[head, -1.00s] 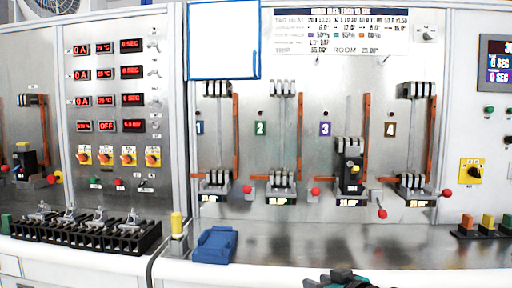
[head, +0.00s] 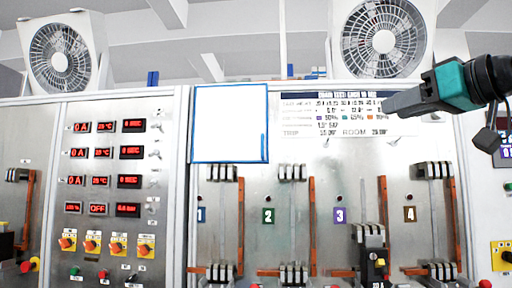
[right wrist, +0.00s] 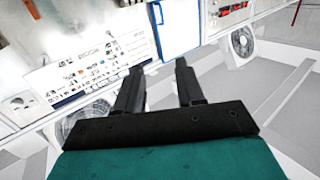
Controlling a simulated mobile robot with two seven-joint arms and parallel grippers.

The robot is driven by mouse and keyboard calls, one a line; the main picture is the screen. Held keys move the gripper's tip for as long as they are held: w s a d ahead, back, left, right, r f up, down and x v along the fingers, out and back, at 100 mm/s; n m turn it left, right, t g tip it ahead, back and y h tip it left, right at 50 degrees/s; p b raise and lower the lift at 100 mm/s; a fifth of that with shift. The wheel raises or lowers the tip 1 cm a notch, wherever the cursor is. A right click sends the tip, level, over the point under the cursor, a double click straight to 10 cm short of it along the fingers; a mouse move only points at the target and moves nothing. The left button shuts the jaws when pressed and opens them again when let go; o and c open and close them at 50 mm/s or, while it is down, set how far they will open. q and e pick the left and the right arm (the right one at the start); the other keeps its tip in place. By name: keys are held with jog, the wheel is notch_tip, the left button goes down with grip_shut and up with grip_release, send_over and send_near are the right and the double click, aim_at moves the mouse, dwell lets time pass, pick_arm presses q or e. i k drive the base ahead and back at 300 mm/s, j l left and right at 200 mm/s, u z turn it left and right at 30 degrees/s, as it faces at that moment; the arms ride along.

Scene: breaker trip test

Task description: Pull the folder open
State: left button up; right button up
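The folder (head: 229,123) is a flat white sheet with a blue edge, upright against the upper panel left of the printed chart. In the right wrist view its white face and blue border (right wrist: 180,25) show beyond the fingertips. My right gripper (head: 388,104) comes in from the right, in front of the chart and to the right of the folder. In the right wrist view its two dark fingers (right wrist: 159,68) are apart with nothing between them, and they appear clear of the folder. My left gripper is out of view.
The printed chart (head: 335,115) is right of the folder. Breaker columns with orange bars (head: 311,215) stand below. Red-digit displays (head: 131,153) are on the left panel. Two fans (head: 383,40) sit above the cabinet. The space before the folder looks free.

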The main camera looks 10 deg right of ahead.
aim_at(230, 122)
jog(key=i+j, duration=0.2)
jog(key=i, duration=0.2)
jog(key=i+j, duration=0.2)
jog(key=i, duration=0.15)
jog(key=i+j, duration=0.2)
jog(key=i, duration=0.2)
